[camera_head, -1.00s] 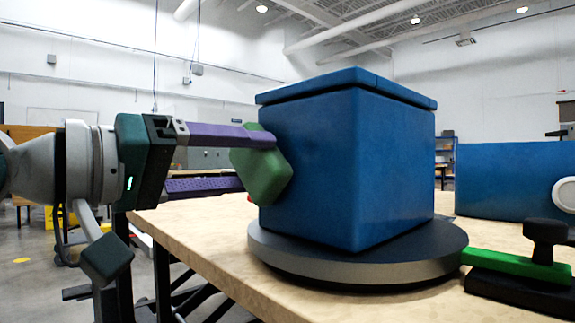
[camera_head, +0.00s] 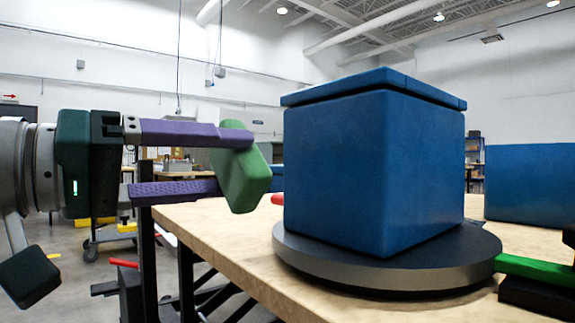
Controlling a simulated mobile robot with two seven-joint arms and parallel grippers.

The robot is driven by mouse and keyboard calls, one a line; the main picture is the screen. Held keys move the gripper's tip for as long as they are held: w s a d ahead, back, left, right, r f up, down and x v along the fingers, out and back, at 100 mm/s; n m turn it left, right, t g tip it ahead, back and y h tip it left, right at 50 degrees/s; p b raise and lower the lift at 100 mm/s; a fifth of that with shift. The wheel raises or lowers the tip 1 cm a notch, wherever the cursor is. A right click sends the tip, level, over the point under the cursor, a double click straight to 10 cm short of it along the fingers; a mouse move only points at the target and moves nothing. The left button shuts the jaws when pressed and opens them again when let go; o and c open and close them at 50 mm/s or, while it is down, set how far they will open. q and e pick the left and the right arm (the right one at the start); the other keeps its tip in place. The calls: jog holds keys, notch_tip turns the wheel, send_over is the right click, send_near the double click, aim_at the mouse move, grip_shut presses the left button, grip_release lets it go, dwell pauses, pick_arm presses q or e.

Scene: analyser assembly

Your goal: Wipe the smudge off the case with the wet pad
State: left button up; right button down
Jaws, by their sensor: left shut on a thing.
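The blue case (camera_head: 375,175), a box with a lid, stands on a round dark turntable (camera_head: 390,262) on the table. I see no clear smudge on the faces that show. My left gripper (camera_head: 232,162) comes in from the left, its two purple fingers one above the other. It is shut on the green pad (camera_head: 243,180), which is held tilted at the fingertips. The pad is just left of the case, with a narrow gap between them in the picture. I cannot tell from the picture whether the pad is wet. My right gripper is out of view.
The wooden table (camera_head: 225,232) has bare top left of the turntable. A green bar (camera_head: 535,270) on a black base sits close to the turntable's right side. Another blue box (camera_head: 530,185) stands behind at right. A small red thing (camera_head: 278,199) shows beside the case.

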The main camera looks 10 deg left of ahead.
pick_arm(q)
jog(key=shift+s+a+f, duration=0.2)
jog(key=shift+s+a, duration=0.45)
jog(key=shift+s+a+r+b, duration=0.15)
jog(key=shift+s+a+b, duration=0.15)
jog(key=shift+s, duration=0.25)
jog(key=shift+r, duration=0.1)
jog(key=shift+w+d+r+p, duration=0.25)
jog(key=shift+w+p, duration=0.2)
jog(key=w+d+p, duration=0.1)
jog(key=w+d+r+p, duration=0.1)
jog(key=w, duration=0.1)
jog(key=shift+d+p, duration=0.3)
jog(key=shift+p, duration=0.1)
jog(key=shift+p+x, duration=0.4)
jog(key=shift+x, duration=0.55)
jog(key=shift+x, duration=1)
